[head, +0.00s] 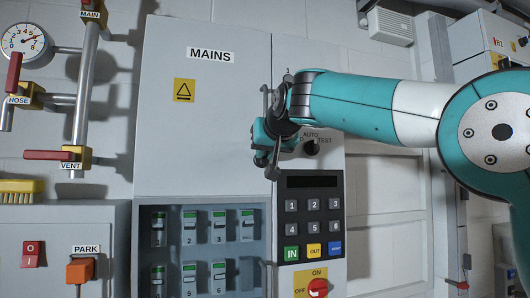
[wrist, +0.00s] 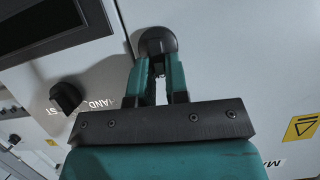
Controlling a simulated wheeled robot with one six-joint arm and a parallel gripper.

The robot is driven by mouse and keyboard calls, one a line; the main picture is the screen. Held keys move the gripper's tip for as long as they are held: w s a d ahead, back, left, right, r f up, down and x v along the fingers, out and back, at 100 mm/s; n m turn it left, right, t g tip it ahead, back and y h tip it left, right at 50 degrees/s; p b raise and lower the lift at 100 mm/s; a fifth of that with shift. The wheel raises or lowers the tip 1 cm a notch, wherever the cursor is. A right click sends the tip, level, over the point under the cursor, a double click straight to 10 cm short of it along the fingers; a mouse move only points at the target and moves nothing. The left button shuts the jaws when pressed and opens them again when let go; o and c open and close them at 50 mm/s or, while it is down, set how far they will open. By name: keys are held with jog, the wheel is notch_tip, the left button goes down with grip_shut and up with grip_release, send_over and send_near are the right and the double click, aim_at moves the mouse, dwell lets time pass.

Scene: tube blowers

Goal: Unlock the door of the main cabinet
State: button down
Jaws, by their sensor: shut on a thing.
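The main cabinet (head: 206,120) has a pale grey door with a MAINS label and a yellow warning sign. It looks shut. In the wrist view, my gripper (wrist: 159,72) is shut on a dark grey rounded knob (wrist: 157,38) on the pale door face. The knob seems to be the door's lock. Its lower part is hidden between the teal fingers, and I cannot tell which way it is turned. In the head view, my gripper (head: 258,132) is at the door's right edge, and its body hides the knob.
Right of the door, close to my gripper, is a black selector knob (head: 311,147) marked AUTO and TEST. Below are a keypad (head: 312,218) and a red on-off switch (head: 318,287). Pipes with red-handled valves (head: 62,155) stand left.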

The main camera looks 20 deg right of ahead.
jog(key=shift+d+f+m+t+y+b, duration=0.45)
jog(key=shift+m+y+b, duration=0.55)
jog(key=shift+m, duration=1.15)
jog(key=shift+d+f+m+t+y+b, duration=0.3)
jog(key=shift+m+t+y+b, duration=0.6)
jog(key=shift+m, duration=1.2)
jog(key=shift+d+f+m+t+y+b, duration=0.15)
jog(key=shift+d+f+m+y+b, duration=0.45)
jog(key=shift+m+y, duration=1.15)
jog(key=shift+a+r+m+h, duration=0.25)
jog(key=shift+m+h, duration=0.2)
jog(key=shift+m, duration=0.15)
jog(key=c, duration=1.1)
grip_release()
jog(key=b+v, duration=0.4)
jog(key=v, duration=1.3)
jog(key=shift+s+d+f, duration=0.1)
jog(key=shift+s+f, duration=0.1)
